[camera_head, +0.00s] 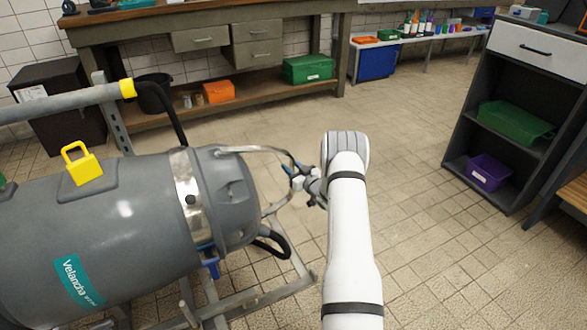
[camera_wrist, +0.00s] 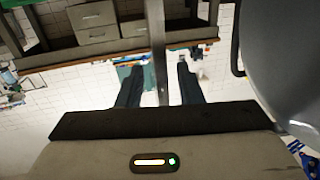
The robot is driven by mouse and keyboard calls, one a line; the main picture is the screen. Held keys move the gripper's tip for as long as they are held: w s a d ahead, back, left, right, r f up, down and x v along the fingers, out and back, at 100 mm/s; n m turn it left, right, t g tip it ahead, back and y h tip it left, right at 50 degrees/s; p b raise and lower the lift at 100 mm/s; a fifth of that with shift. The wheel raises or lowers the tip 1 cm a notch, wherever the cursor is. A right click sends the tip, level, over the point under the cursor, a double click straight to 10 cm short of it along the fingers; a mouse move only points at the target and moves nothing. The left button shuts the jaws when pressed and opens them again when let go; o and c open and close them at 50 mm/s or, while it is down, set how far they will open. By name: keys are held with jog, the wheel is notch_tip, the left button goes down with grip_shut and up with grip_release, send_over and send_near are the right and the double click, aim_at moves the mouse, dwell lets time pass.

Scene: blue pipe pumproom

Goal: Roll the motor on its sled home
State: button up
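The motor (camera_head: 100,240) is a large grey cylinder lying on a grey metal frame, its sled (camera_head: 262,300), at the left in the head view. It also fills the right edge of the wrist view (camera_wrist: 290,60). A metal loop handle (camera_head: 255,150) stands out from its near end. My gripper (camera_head: 294,178) is at the outer end of this handle. In the wrist view, the metal bar (camera_wrist: 157,40) passes between my two dark fingers (camera_wrist: 160,85), with a gap visible beside it. My gripper is open around the bar. Any contact is hidden.
A wooden workbench (camera_head: 190,20) with drawers and a green box (camera_head: 309,68) stands at the back. A dark shelf unit (camera_head: 520,110) stands at the right. The tiled floor (camera_head: 430,240) between them is clear. A black hose (camera_head: 272,243) hangs by the frame.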

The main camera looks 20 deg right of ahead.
jog(key=shift+c, duration=0.4)
grip_shut()
